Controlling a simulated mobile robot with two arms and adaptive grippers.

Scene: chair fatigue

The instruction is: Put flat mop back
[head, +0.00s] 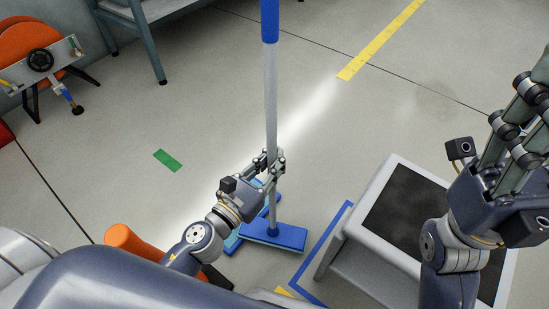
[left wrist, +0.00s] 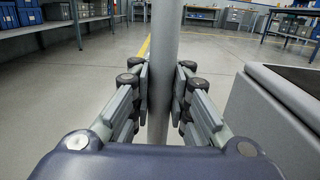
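The flat mop stands upright, with a grey pole (head: 270,95), a blue upper grip (head: 269,20) and a blue flat head (head: 274,236) on the floor. My left gripper (head: 271,163) is around the lower part of the pole. In the left wrist view the pole (left wrist: 162,75) runs between the fingers (left wrist: 160,95), with pads close against both sides. My right gripper (head: 510,140) is raised at the right with its fingers pointing up; I see nothing between them.
A grey box-like stand with a dark top (head: 402,208) is right of the mop, beside blue floor tape (head: 322,240). An orange reel-like device (head: 30,50) and a grey table (head: 150,12) are at the upper left. The floor behind the mop is clear.

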